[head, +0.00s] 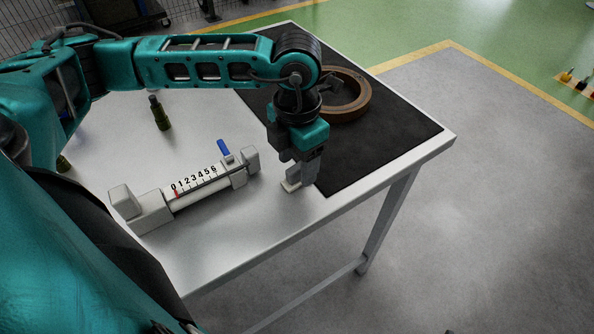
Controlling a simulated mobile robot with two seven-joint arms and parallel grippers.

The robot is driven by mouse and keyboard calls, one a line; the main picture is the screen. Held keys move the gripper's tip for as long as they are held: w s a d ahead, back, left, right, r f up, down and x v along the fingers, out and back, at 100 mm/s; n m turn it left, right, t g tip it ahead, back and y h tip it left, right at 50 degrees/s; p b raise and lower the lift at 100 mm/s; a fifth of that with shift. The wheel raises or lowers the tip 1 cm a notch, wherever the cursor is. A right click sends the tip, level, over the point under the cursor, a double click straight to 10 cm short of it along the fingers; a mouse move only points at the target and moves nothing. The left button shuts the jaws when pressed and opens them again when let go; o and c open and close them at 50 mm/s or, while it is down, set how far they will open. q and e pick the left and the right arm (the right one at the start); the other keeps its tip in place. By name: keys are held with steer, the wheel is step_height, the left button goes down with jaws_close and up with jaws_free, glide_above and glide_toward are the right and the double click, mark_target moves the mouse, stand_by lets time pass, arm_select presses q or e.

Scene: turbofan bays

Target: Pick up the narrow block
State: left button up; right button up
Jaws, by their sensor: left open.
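My left gripper (298,178) reaches down to the front right of the table, close to its surface, at the edge of the black mat. It is open. A small pale block (289,187), which looks like the narrow block, shows low at its fingertips. The fingers partly hide the block, and I cannot tell whether they touch it. My right gripper is not in view.
A white gauge (190,190) with numbers and a blue lever lies left of my gripper. A brown ring (350,102) lies on the black mat (385,140) behind it. A dark green bottle-like object (160,115) stands farther back. The front table strip is clear.

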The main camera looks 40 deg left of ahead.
arm_select(q)
steer(key=shift+f, duration=1.4)
steer(key=shift+c, duration=0.4)
jaws_close()
